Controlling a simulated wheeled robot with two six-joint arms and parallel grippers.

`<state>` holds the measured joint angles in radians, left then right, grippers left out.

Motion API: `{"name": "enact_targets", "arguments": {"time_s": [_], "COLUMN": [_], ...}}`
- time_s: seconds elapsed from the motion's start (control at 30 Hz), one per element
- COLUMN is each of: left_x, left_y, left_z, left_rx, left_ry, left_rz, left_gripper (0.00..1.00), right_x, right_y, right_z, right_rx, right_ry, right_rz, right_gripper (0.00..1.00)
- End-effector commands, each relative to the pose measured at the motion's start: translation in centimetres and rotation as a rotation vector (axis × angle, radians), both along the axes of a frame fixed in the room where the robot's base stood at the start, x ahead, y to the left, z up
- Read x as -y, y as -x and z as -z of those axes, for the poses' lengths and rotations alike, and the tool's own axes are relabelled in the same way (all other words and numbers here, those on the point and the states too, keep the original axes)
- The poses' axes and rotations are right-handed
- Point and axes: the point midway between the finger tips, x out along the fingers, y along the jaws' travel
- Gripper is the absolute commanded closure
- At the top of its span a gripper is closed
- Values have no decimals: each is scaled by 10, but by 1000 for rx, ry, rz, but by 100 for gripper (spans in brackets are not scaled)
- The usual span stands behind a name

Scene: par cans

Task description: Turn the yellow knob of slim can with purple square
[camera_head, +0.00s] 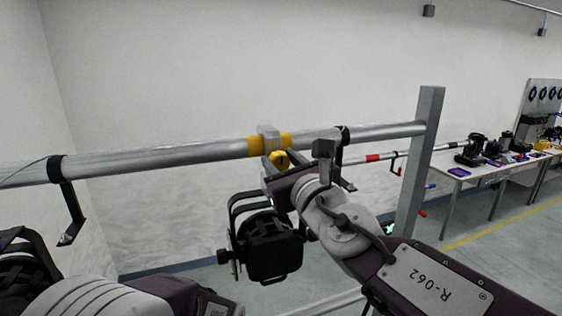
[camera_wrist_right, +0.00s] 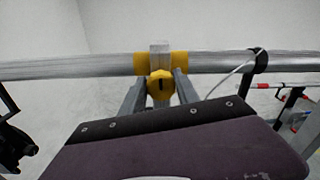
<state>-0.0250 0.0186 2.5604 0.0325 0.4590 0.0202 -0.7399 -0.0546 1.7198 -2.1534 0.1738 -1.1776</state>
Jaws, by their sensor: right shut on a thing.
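The yellow knob (camera_head: 279,160) sits on a pale clamp (camera_head: 267,137) on the horizontal metal pipe. It also shows in the right wrist view (camera_wrist_right: 160,82), between the two grey fingers. My right gripper (camera_wrist_right: 160,94) is shut on this knob from the near side. It also shows in the head view (camera_head: 277,165), just below the pipe. A black can (camera_head: 270,248) hangs below, partly behind my right gripper and wrist. No purple square is visible on it. Whether the knob's clamp carries this can is hidden. My left gripper is not in view.
The metal pipe (camera_head: 160,152) spans the view, with yellow bands beside the clamp, and meets an upright post (camera_head: 419,160). A black bracket (camera_head: 66,198) hangs at the left. Another black fixture (camera_head: 22,262) is at the lower left. Tables with tools (camera_head: 500,165) stand far right.

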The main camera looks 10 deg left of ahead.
Motion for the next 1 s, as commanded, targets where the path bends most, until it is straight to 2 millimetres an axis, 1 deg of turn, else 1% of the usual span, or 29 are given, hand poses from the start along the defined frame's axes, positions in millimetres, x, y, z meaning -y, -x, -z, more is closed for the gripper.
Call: {"name": "enact_targets", "arguments": {"time_s": [0.37, 0.57, 0.77, 1.0], "left_x": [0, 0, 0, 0], "left_y": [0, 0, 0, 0], "left_z": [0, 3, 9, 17], "left_rx": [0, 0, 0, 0], "left_ry": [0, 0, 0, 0], "left_rz": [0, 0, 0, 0], "left_gripper": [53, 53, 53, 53], "right_x": [0, 0, 0, 0], "right_y": [-1, -1, -2, -2], "right_z": [2, 3, 4, 5], "right_rx": [-4, -29, -98, -223], "right_ry": [0, -36, -138, -320], "right_rz": [2, 1, -1, -3], "right_gripper": [100, 100, 100, 100]}}
